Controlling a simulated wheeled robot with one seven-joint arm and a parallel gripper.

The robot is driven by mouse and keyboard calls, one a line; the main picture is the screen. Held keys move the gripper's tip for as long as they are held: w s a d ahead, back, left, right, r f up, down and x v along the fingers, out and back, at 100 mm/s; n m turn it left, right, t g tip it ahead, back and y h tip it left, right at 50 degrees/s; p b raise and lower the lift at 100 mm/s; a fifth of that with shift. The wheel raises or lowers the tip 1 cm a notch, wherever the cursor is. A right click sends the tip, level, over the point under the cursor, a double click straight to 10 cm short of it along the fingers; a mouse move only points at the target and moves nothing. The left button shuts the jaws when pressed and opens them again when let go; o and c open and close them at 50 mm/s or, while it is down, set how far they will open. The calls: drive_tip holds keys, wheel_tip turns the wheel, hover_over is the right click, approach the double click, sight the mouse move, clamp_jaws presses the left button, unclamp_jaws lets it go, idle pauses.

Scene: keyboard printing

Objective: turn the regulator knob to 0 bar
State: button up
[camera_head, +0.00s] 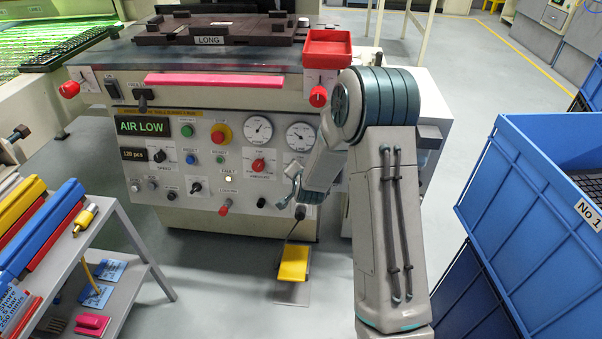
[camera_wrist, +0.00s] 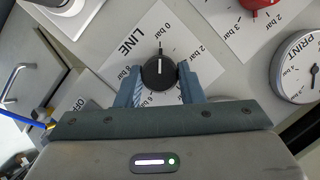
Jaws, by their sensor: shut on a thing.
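The regulator knob (camera_wrist: 158,72) is black with a white pointer line, on a white card marked LINE (camera_wrist: 130,42) in the wrist view. The pointer points up the picture, toward a tick just below the "0 bar" marking (camera_wrist: 172,27). The blue-grey fingers of my gripper (camera_wrist: 160,80) stand on either side of the knob and are shut on it. In the head view my gripper (camera_head: 295,190) is at the right part of the machine's front panel. The knob is not clearly visible there.
A red knob (camera_wrist: 254,4) and a PRINT gauge (camera_wrist: 300,68) lie to the right in the wrist view. The panel has an emergency button (camera_head: 221,133) and several switches. A yellow pedal (camera_head: 293,262) is below. Blue crates (camera_head: 535,200) stand right, a tool shelf (camera_head: 125,245) left.

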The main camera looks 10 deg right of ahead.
drive_tip(key=shift+f, duration=0.1)
idle(0.4)
drive_tip(key=o, duration=1)
drive_tip(key=p+v, duration=0.3)
drive_tip(key=v, duration=1.1)
drive_tip(key=shift+w+a, duration=0.1)
